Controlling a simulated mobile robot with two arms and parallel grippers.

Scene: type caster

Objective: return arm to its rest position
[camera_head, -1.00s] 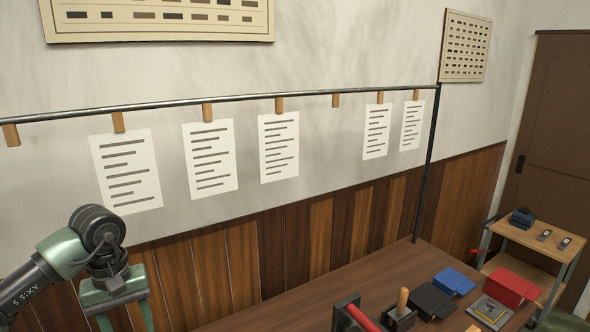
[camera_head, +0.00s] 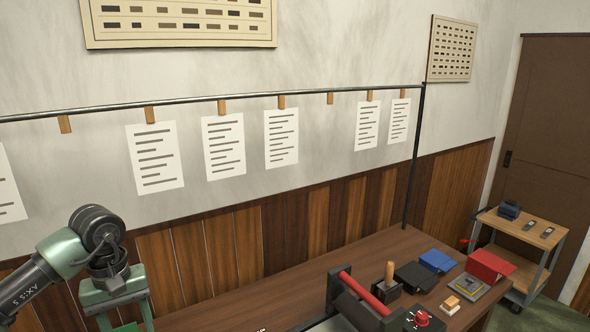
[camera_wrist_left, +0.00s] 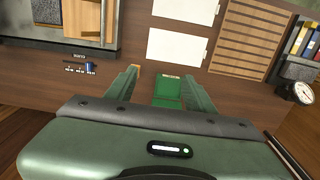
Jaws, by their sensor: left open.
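My left arm (camera_head: 48,268) comes in from the left of the head view, bent at its dark wrist joint. My left gripper (camera_head: 124,316) points downward with its two fingers apart and nothing held. In the left wrist view, the open gripper (camera_wrist_left: 160,74) is above the wooden table (camera_wrist_left: 226,92). Green blocks or cases (camera_wrist_left: 168,92) show between the fingers, lower on the table, and are not gripped. My right arm is not in view.
Paper sheets (camera_head: 154,157) hang from a metal rail (camera_head: 200,101) along the wall. The table (camera_head: 290,295) holds a red-handled roller (camera_head: 362,292), a blue box (camera_head: 436,260) and a red box (camera_head: 488,264). A small cart (camera_head: 522,232) stands at right. A clock (camera_wrist_left: 303,92) shows in the wrist view.

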